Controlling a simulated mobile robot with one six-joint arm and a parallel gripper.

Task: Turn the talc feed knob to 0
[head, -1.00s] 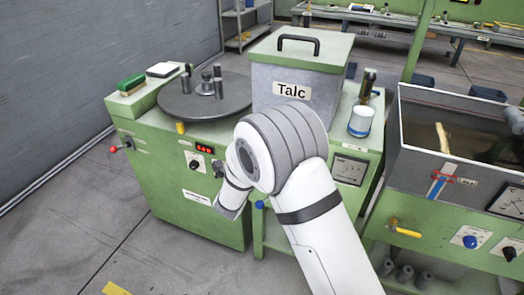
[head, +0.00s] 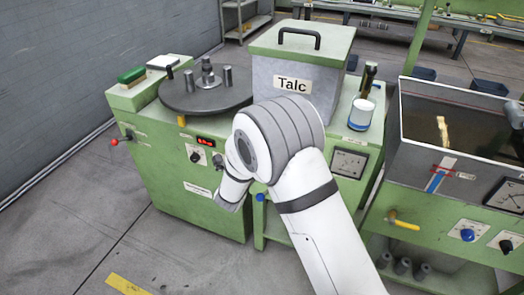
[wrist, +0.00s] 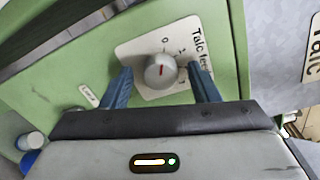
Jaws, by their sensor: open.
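The talc feed knob (wrist: 161,70) is a round grey knob with a red pointer mark, on a white plate (wrist: 138,50) reading "Talc fee…" in the wrist view. The pointer runs roughly up the picture, near the printed 0 and 1; its exact setting is hard to tell. My gripper (wrist: 160,72) is open, with one blue finger on each side of the knob. The fingers look apart from the knob, though depth is unclear. In the head view my white arm hides the gripper and the knob. The grey Talc hopper (head: 268,80) stands behind the arm.
The green cabinet carries a dark turntable (head: 185,100) with metal posts, a red display (head: 205,141) and a black knob (head: 195,157). A white-and-blue can (head: 361,114) stands right of the hopper. A water trough (head: 430,95) is farther right. Floor at left is clear.

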